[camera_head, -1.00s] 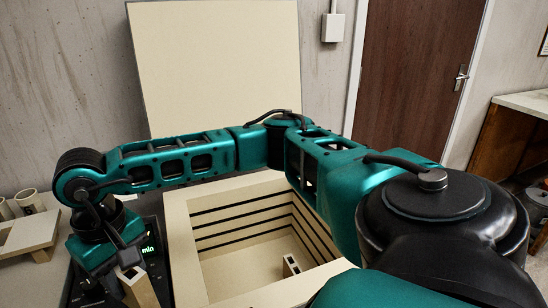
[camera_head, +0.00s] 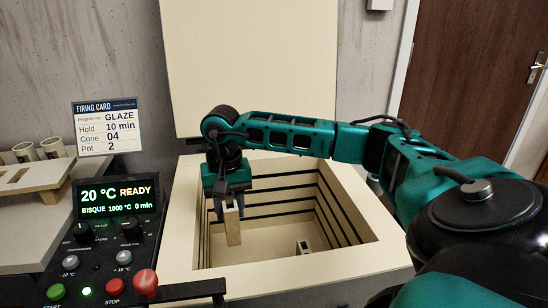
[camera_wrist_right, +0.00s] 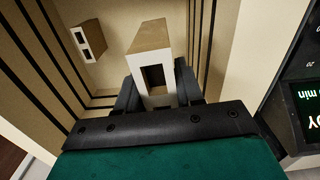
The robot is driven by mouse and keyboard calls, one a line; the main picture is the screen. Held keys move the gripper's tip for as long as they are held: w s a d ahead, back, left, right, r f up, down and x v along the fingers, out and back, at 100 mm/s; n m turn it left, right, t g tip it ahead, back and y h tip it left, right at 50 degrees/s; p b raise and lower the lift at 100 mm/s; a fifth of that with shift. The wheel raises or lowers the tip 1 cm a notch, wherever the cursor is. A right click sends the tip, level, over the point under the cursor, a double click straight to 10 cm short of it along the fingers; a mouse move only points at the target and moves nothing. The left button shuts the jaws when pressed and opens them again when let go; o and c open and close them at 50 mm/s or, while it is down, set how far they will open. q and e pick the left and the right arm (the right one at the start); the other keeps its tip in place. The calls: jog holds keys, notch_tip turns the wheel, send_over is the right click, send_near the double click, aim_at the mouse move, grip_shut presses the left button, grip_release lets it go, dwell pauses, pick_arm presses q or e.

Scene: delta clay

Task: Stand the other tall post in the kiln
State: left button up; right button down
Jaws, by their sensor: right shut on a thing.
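My right gripper (camera_head: 230,203) is shut on a tall beige post (camera_head: 233,228) and holds it upright over the left part of the kiln's opening. The kiln (camera_head: 390,252) is a cream box with dark grooves around its inner walls. The held post also shows between the fingers in the wrist view (camera_wrist_right: 151,40). The other post (camera_head: 304,247) is inside the kiln, to the right of the held one; the wrist view shows it too (camera_wrist_right: 88,40). I cannot tell how far the held post's lower end is above the kiln floor. My left gripper is not in view.
A control panel (camera_head: 108,236) with a lit display and buttons stands left of the kiln. Beyond it are a firing card (camera_head: 107,127), a wooden rack (camera_head: 35,175) and several cups. The raised lid (camera_head: 250,65) stands behind. The kiln floor between the posts looks clear.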

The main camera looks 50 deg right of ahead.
jog(key=shift+m, duration=0.4)
jog(key=shift+d+f+b, duration=0.4)
jog(key=shift+f+b, duration=0.5)
jog(key=shift+f, duration=2.8)
jog(key=shift+d+f+b, duration=0.4)
jog(key=shift+f+b, duration=0.5)
jog(key=shift+f, duration=2.85)
jog(key=shift+d+f+b, duration=0.4)
jog(key=shift+f+b, duration=0.5)
jog(key=shift+f, duration=2.8)
jog(key=shift+s, duration=0.1)
jog(key=shift+f, duration=0.2)
jog(key=c, duration=0.7)
grip_release()
jog(key=shift+r, duration=0.15)
